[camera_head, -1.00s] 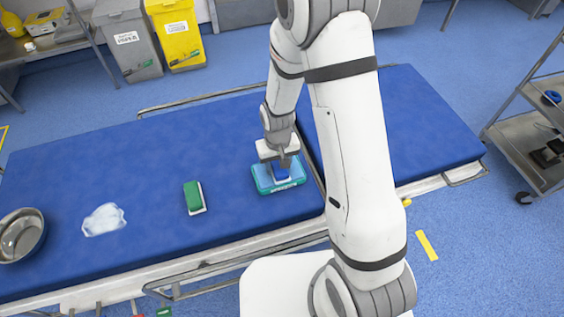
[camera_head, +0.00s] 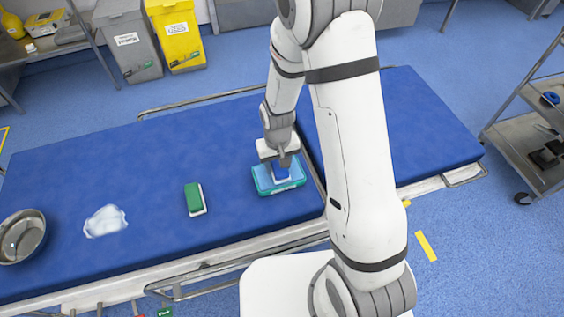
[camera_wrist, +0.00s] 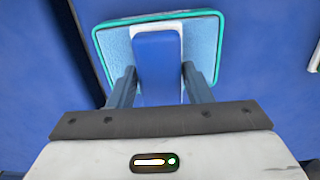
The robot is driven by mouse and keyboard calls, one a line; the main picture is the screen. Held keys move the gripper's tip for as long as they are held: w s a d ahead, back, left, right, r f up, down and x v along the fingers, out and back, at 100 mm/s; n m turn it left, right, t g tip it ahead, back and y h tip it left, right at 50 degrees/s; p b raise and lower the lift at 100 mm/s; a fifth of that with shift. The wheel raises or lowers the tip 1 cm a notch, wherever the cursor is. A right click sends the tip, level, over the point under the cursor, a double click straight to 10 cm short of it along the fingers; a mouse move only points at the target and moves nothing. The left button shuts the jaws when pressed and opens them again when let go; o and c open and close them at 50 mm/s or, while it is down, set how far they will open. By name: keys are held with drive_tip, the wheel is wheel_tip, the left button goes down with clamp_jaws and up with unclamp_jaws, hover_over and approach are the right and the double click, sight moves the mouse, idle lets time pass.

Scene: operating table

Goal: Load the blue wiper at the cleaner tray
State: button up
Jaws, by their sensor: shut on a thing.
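The cleaner tray (camera_head: 263,187) is a teal-rimmed tray with a light blue inside, lying on the blue operating table. It also shows in the wrist view (camera_wrist: 200,50). The blue wiper (camera_head: 281,174), blue with a white base, is inside the tray's outline; in the wrist view the wiper (camera_wrist: 157,55) lies over the tray's middle. My gripper (camera_head: 281,162) points down over the tray, its fingers on both sides of the wiper. In the wrist view my gripper (camera_wrist: 158,85) is shut on the wiper. Whether the wiper's base touches the tray floor cannot be told.
A green wiper (camera_head: 194,198) lies left of the tray on the table (camera_head: 110,170). Farther left are a white foam patch (camera_head: 105,221) and a metal bowl (camera_head: 22,236). Grey and yellow bins (camera_head: 177,35) stand behind. A trolley (camera_head: 520,140) stands at the right.

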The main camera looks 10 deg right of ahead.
sight(278, 163)
drive_tip(key=shift+r+p, duration=1.75)
drive_tip(key=shift+r, duration=1.1)
